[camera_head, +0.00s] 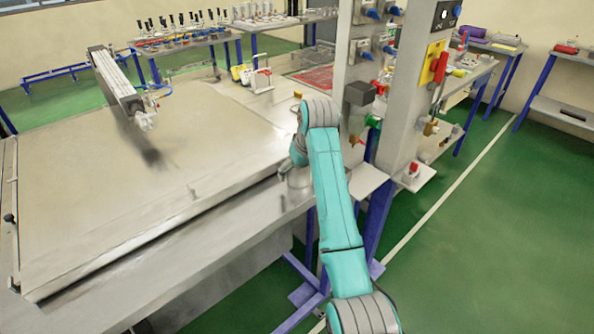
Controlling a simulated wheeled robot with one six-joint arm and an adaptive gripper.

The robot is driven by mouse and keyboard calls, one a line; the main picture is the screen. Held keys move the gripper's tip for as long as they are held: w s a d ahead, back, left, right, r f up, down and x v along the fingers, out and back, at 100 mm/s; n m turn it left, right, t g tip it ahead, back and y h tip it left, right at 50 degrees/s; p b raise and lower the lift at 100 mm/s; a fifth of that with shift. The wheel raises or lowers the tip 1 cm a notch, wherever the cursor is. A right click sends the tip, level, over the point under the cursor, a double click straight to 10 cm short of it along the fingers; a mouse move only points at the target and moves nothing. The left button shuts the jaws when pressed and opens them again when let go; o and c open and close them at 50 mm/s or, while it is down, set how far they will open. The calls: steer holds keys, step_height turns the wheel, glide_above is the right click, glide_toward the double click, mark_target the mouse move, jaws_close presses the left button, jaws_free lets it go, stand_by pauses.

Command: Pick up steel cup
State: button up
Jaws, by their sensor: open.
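A small silvery round thing, which looks like the steel cup (299,179), stands on the metal edge of the workbench. It is right below the wrist of my teal arm and partly hidden by it. My gripper (288,167) is at the end of the arm, low over the bench edge at the cup. The arm's wrist covers most of the gripper. It is open. I cannot tell whether its fingers are around the cup or beside it, or whether they touch it.
The large bench top (90,210) is mostly clear, with a grey cylinder (115,80) above its left part. A grey post (400,90) with valves and lockout parts stands close right of my arm. A small shelf (367,181) juts out beside the arm.

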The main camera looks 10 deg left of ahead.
steer(key=c, duration=1.3)
steer(key=shift+o, duration=0.2)
steer(key=shift+r, duration=0.1)
